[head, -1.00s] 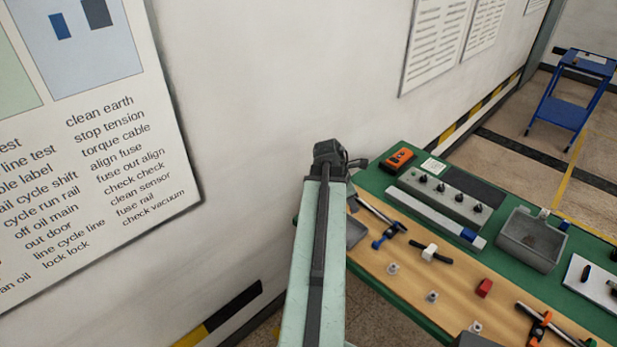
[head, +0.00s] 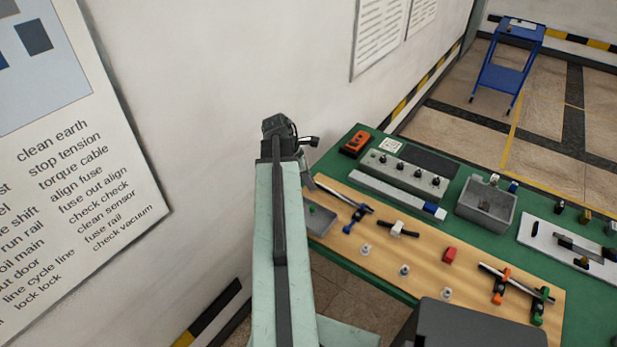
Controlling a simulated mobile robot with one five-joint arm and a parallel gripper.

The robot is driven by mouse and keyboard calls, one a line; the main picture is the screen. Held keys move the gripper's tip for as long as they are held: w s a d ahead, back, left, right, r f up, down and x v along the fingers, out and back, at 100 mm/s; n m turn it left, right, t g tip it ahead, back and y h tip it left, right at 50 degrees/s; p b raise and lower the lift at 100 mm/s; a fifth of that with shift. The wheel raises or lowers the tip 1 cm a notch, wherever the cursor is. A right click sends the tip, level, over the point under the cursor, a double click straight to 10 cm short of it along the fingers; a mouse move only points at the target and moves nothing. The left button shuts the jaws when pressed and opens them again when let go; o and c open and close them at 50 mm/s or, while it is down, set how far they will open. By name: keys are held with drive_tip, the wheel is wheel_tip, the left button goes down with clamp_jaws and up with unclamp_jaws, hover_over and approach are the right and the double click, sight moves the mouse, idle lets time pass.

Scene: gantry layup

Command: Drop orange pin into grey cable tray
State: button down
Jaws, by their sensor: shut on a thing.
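My gripper (head: 306,145) is at the far end of my arm, beside the wall and above the left end of the bench. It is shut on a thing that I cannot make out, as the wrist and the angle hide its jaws. I see no orange pin for certain. A grey open-topped tray (head: 487,207) stands on the green bench top, well to the right of my gripper. A second, shallow grey tray (head: 322,222) with a small green thing in it lies at the board's left end, partly behind my arm.
The wooden board (head: 420,250) holds several pale pegs, a red block (head: 450,256), a white-and-black clamp (head: 398,229) and a rod with orange and green clamps (head: 515,284). The wall is close on the left.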

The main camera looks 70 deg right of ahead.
wheel_tip(320, 180, down, 6)
drive_tip(key=b, duration=0.5)
drive_tip(key=shift+r, duration=0.1)
drive_tip(key=c, duration=1.2)
unclamp_jaws()
drive_tip(key=shift+c, duration=0.2)
drive_tip(key=p+v, duration=0.7)
drive_tip(key=shift+r, duration=0.35)
drive_tip(key=shift+w+a, duration=0.1)
